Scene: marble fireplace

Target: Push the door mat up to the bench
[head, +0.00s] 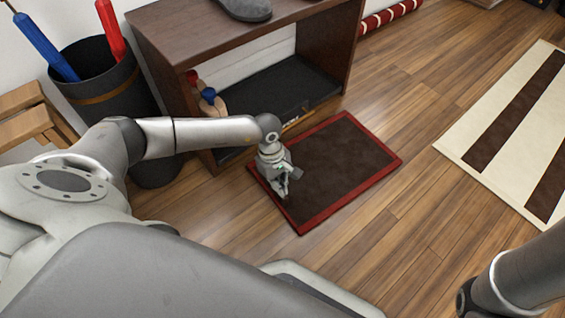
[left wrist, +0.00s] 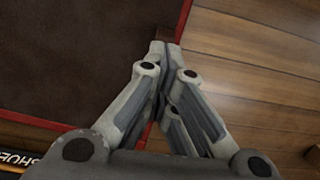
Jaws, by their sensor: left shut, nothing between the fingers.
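The door mat (head: 345,160) is dark brown with a red border and lies flat on the floor in front of the dark wooden bench (head: 230,38). Its long far edge runs along the bench's open front, close to it; my arm hides part of the gap. My left gripper (head: 284,192) points down at the mat's left end, shut and empty. In the left wrist view, its closed fingertips (left wrist: 165,47) are over the red border, with the mat (left wrist: 75,60) to the left. I cannot tell whether they touch it. My right gripper is out of view.
A dark bin (head: 112,85) with a blue and a red umbrella stands left of the bench. A black tray (head: 275,88) lies on the bench's low shelf, and a grey shoe (head: 246,10) on top. A cream striped rug (head: 500,120) lies right. Wooden floor (head: 400,225) between is clear.

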